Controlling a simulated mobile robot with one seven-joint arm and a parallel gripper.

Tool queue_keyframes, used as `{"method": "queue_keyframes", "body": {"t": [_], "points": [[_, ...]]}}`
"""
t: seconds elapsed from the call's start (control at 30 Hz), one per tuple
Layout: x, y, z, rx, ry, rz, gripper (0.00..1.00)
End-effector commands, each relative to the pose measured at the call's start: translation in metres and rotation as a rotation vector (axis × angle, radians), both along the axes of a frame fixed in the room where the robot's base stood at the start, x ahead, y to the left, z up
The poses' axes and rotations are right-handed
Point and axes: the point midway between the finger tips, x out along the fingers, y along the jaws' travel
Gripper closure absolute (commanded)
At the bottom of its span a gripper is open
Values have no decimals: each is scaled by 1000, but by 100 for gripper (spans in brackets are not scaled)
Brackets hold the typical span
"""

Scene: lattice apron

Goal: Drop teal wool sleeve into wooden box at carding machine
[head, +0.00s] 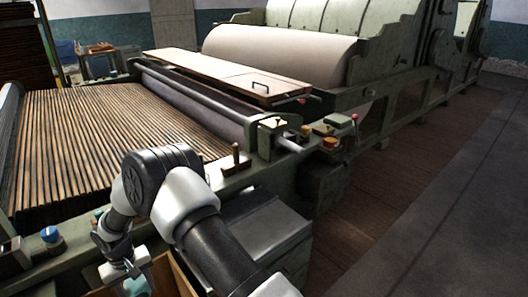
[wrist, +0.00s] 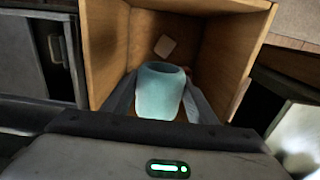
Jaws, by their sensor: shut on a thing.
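The teal wool sleeve (wrist: 161,92) is a pale teal, cup-like piece with its upper rim showing in the wrist view. My gripper (wrist: 160,100) is shut on it, one dark finger on each side. In the head view the sleeve (head: 138,287) shows at the bottom edge below my gripper (head: 128,275). The open wooden box (wrist: 228,42) lies around and beyond the sleeve in the wrist view, so the sleeve is over its opening or inside it; the exact height is unclear. Part of the box (head: 172,280) shows beside my arm in the head view.
A small pale piece (wrist: 165,46) is in the box. The carding machine's slatted feed bed (head: 90,135) lies behind my arm, with a blue knob (head: 50,235) on its frame and a red-topped lever (head: 355,118) at right. The floor (head: 450,220) at right is clear.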

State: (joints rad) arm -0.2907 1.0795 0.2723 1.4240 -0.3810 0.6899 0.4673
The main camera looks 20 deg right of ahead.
Motion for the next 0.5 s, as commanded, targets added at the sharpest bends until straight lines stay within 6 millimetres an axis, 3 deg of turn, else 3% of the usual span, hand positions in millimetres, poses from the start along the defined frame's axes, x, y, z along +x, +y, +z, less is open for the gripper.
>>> {"method": "queue_keyframes", "body": {"t": [0.1, 0.37, 0.4, 0.5], "points": [[0, 0, -10, 1, -1, -1, 60], [0, 0, -12, 1, -1, -1, 60], [0, 0, -12, 0, -1, -1, 46], [0, 0, -12, 0, 0, -1, 29]]}}
